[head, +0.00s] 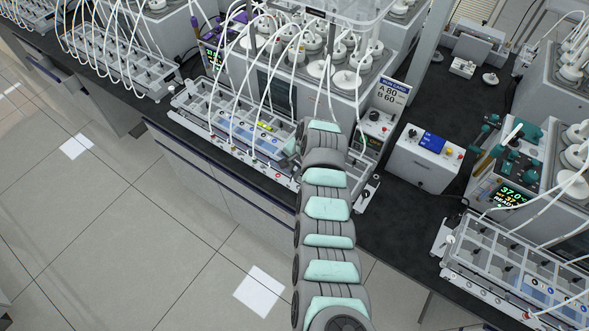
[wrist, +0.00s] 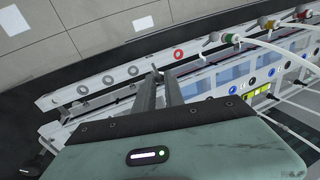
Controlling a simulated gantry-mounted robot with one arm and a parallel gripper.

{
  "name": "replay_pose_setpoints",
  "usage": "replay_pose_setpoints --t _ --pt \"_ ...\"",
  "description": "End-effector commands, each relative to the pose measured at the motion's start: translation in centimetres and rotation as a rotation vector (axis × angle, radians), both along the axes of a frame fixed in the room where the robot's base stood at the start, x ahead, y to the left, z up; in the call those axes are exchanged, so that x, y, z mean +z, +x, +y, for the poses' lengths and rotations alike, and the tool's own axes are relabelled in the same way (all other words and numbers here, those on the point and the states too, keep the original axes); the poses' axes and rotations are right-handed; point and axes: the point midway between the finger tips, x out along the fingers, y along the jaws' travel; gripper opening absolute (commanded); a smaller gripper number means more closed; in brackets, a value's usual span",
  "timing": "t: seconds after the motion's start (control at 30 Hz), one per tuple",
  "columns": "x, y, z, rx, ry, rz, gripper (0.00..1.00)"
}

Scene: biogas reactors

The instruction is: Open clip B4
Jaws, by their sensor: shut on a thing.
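My gripper (wrist: 163,76) is at the pale front rail (wrist: 120,77) of a tube rack in the wrist view. Its two grey fingers are close together on a small part at the rail, likely a clip, mostly hidden between the fingertips. Grey rings lie along the rail to the left of the fingers, and a red ring (wrist: 178,54) is just to the right. No B4 label is readable. In the head view the rack (head: 225,125) stands before the middle reactor, and my arm hides the fingertips.
White tubes (wrist: 275,50) run from coloured fittings on the right of the rail. A yellow block (wrist: 258,94) sits inside the rack. In the head view, a white control box (head: 425,160) stands to the right on the black bench, and another rack (head: 520,265) is at lower right.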

Motion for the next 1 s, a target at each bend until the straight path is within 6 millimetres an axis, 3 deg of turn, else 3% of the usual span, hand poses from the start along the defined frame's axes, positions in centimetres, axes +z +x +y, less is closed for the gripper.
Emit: replay_pose_setpoints --t 0.63,1.0 --pt "0.0 -1.2 0.8 0.001 -0.104 -0.152 0.0" --pt "-0.3 -2.2 1.5 0.003 -0.225 -0.333 0.0"
